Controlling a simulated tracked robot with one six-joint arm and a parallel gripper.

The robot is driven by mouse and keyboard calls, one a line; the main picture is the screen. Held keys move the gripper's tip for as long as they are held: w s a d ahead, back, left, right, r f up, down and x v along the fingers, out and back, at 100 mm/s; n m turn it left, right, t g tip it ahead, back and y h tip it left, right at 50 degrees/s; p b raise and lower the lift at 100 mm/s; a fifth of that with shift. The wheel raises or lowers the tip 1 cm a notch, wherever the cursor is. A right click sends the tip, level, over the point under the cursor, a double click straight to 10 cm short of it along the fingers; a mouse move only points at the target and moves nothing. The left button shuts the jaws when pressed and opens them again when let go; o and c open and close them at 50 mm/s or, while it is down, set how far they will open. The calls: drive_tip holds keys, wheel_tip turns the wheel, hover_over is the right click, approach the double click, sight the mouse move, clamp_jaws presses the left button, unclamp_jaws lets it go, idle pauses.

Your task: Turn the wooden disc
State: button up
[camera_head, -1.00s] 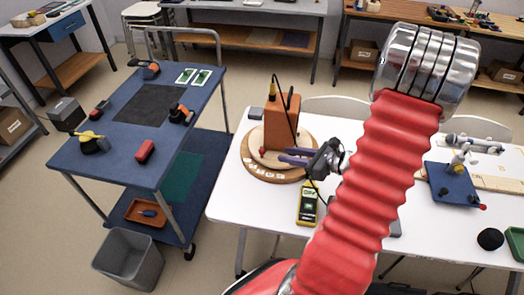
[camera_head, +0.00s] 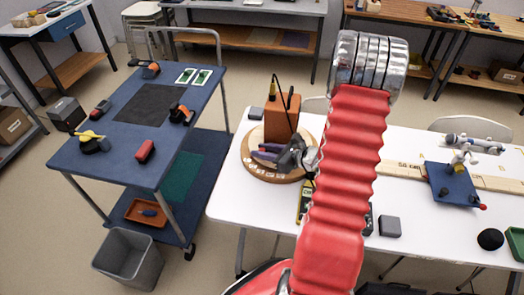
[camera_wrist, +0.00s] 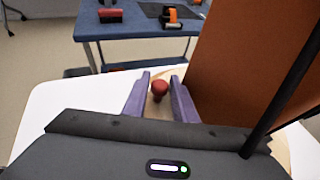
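The round wooden disc (camera_head: 254,169) lies on the white table, with small pale labels along its front edge. An orange-brown box (camera_head: 281,113) with a black cable stands on it. My gripper (camera_head: 262,152) is over the disc, in front of the box, with purple fingers. In the wrist view, the fingers (camera_wrist: 160,98) are open, one on each side of a small red knob (camera_wrist: 159,89). I cannot tell whether either finger touches it. The box (camera_wrist: 245,60) rises close to the right finger.
A yellow meter (camera_head: 304,203) lies partly behind my arm. A grey box (camera_head: 389,226) and a blue board with a small device (camera_head: 451,185) are to the right. A blue cart (camera_head: 125,165) stands left, across a gap. The table's front left is clear.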

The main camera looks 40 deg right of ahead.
drive_tip(key=shift+c, duration=0.4)
clamp_jaws()
